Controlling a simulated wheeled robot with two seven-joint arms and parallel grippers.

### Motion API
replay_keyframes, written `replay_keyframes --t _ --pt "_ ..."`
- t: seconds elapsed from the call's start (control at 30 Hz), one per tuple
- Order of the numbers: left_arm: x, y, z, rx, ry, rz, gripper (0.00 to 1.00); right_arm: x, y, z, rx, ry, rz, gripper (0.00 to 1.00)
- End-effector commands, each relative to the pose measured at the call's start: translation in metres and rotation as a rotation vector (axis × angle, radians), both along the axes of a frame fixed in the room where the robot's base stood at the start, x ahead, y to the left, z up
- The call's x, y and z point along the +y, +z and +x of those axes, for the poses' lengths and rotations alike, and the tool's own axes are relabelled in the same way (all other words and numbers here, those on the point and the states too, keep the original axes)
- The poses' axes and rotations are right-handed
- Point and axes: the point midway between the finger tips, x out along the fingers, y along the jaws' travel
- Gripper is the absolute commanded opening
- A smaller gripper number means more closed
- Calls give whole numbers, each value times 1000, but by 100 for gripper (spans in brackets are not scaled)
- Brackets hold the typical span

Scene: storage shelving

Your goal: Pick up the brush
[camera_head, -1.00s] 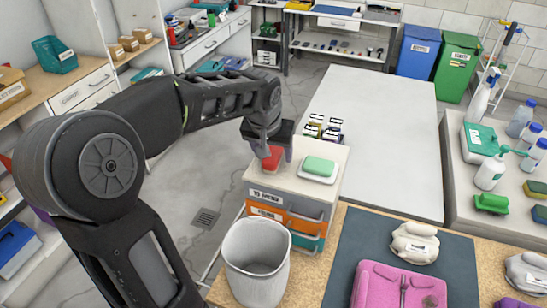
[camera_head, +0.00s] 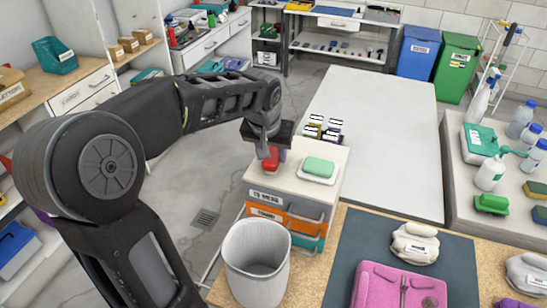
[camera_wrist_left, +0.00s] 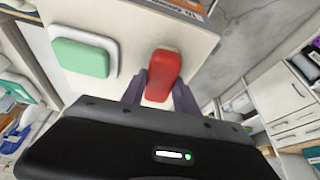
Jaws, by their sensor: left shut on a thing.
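The red brush (camera_head: 271,162) is a rounded red block at the left edge of the small drawer cabinet's top. In the left wrist view the red brush (camera_wrist_left: 163,76) stands out between the two purple-grey fingers (camera_wrist_left: 160,92). I cannot tell whether it still touches the cabinet top. My right gripper is not in view.
A green block on a white dish (camera_head: 318,168) sits just right of the brush on the drawer cabinet (camera_head: 285,186). Small labelled boxes (camera_head: 322,127) stand behind. A grey bin (camera_head: 256,262) stands in front.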

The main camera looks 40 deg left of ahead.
Motion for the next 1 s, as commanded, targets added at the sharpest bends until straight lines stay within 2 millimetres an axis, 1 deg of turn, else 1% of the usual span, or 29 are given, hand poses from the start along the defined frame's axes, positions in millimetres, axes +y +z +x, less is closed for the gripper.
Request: replay_keyframes --t 0.3,0.43,0.57,0.7,0.73,0.77,0.9,1.0 --pt "0 1 0 0 0 0 0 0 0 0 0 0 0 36" --pt "0 9 0 -1 0 0 0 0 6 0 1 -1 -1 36" --pt "0 29 1 -3 0 1 0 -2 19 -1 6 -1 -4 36" --pt "0 57 0 -1 1 0 0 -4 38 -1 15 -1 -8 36" --pt "0 62 1 -2 1 0 0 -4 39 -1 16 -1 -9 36" --pt "0 64 1 -4 1 0 0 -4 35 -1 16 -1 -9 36" --pt "0 86 1 -4 0 2 0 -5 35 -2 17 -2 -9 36" --pt "0 96 1 -2 0 1 0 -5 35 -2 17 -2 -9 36"
